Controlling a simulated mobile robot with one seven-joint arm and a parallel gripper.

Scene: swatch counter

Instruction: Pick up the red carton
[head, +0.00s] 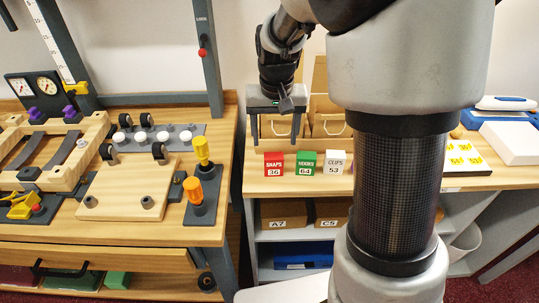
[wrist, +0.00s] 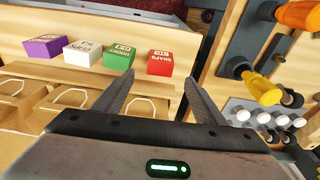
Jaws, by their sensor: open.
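The red carton (head: 274,164), marked SNAPS 36, stands upright on the wooden counter at the left end of a row of small cartons. It also shows in the wrist view (wrist: 159,63), just beyond the fingertips and between them in the picture. My gripper (head: 277,140) is open and empty. In the head view its fingers point down and appear above and behind the red carton, not touching it. Both fingers show in the wrist view (wrist: 160,77). Nothing hides the carton's front in the head view.
A green carton (head: 306,163) stands close to the right of the red one, then a white carton (head: 334,163). A purple carton (wrist: 46,47) shows in the wrist view. Paper bags (head: 328,117) stand behind. The left workbench (head: 226,150) carries an orange-handled tool (head: 194,192).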

